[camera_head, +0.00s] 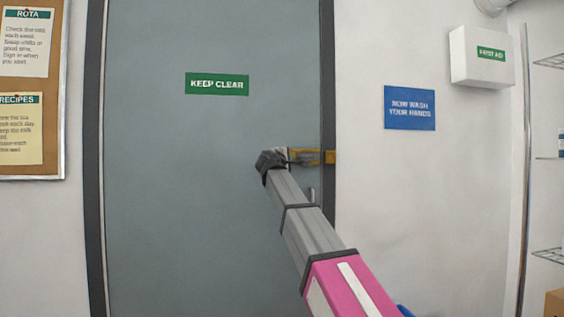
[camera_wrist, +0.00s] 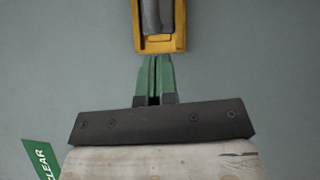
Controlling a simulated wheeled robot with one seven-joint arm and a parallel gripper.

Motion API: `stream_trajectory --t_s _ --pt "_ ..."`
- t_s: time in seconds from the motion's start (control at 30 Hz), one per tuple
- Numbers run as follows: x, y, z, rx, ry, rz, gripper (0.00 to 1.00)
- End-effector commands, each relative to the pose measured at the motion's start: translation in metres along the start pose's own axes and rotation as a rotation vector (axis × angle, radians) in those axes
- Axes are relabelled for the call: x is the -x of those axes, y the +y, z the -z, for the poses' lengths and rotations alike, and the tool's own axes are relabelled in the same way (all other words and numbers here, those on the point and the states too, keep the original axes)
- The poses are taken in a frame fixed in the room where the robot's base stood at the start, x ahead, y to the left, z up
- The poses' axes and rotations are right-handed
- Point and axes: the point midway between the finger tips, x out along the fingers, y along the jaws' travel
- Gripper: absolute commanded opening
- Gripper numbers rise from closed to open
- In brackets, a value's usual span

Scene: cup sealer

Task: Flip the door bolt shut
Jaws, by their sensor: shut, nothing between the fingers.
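The yellow door bolt (camera_head: 308,157) is mounted on the grey door (camera_head: 200,190) at its right edge, with a yellow piece (camera_head: 330,157) on the frame beside it. In the wrist view, the bolt's yellow plate (camera_wrist: 175,44) is at the top centre, with a grey metal part (camera_wrist: 158,18) lying over it. My gripper (camera_wrist: 156,60) has green fingers, shut together and empty, with their tips at the plate's near end. I cannot tell whether they touch it. In the head view my arm's end hides the left part of the bolt. How far the bolt is thrown is unclear.
A green KEEP CLEAR sign (camera_head: 217,84) is on the door above the bolt. A small metal handle (camera_head: 311,194) shows below the bolt. A blue sign (camera_head: 409,108) and a first aid box (camera_head: 482,57) are on the right wall. A noticeboard (camera_head: 60,150) hangs at left.

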Motion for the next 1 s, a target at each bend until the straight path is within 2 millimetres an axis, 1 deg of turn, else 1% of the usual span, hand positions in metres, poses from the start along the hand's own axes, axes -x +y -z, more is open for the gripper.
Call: stream_trajectory --t_s 0.03,0.2,0.77,0.87,1.0 --pt "-0.004 0.0 -0.007 0.0 -0.002 -0.001 0.0" --pt "-0.016 0.0 -0.019 -0.001 -0.001 -0.001 0.0" --pt "-0.022 0.0 -0.026 0.0 0.0 -0.001 0.0" --pt "-0.027 -0.001 -0.034 0.001 -0.002 -0.001 0.0" --pt "-0.04 -0.004 -0.051 0.0 -0.003 -0.001 0.0"
